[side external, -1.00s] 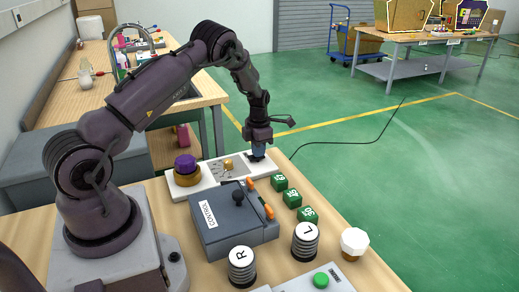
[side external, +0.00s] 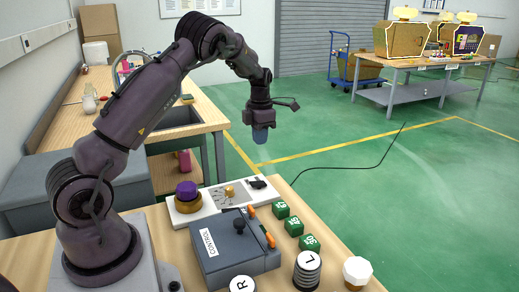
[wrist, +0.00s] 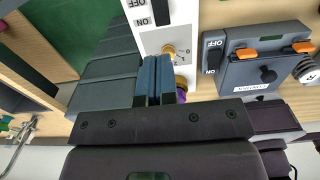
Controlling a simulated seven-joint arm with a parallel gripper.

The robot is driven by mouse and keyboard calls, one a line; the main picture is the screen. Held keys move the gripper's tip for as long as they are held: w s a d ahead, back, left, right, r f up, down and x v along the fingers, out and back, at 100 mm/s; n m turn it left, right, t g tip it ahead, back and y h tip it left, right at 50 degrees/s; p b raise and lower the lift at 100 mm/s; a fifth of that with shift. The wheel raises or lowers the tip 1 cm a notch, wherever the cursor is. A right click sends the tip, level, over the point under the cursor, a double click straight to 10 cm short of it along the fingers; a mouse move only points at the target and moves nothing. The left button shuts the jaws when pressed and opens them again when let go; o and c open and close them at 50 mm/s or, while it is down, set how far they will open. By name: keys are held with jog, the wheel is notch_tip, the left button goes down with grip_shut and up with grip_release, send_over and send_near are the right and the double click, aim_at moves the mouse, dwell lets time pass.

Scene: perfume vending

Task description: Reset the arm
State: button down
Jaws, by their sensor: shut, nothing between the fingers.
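My gripper (side external: 263,136) hangs in the air above the far end of the white panel (side external: 212,205), fingers pointing down, clear of everything. In the wrist view its blue-grey fingers (wrist: 153,80) are together with nothing between them. The white panel carries a purple knob on a gold base (side external: 187,191), a small gold knob (side external: 230,190) and a black switch (side external: 257,183). In the wrist view the black switch (wrist: 160,12) has ON and OFF labels beside it.
A grey control box (side external: 232,247) with a black joystick (side external: 239,225) and orange levers stands in front of the panel. Green numbered blocks (side external: 287,227), a striped L cylinder (side external: 307,270) and a white faceted knob (side external: 357,270) are to its right. Space around the gripper is free.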

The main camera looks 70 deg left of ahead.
jog(key=shift+r, duration=0.2)
jog(key=s+d+r+m+t, duration=0.2)
jog(key=s+d+r+m, duration=0.3)
jog(key=m, duration=0.7)
jog(key=s+d+r+m+t, duration=0.1)
jog(key=s+d+r+m, duration=0.5)
jog(key=s+d+m, duration=0.3)
jog(key=s+d+r+m+t, duration=0.2)
jog(key=s+d+r+m, duration=0.4)
jog(key=d+m, duration=0.7)
jog(key=shift+s+d+r+m+t, duration=0.25)
jog(key=shift+s+d+m+t, duration=0.05)
jog(key=shift+s+m, duration=0.7)
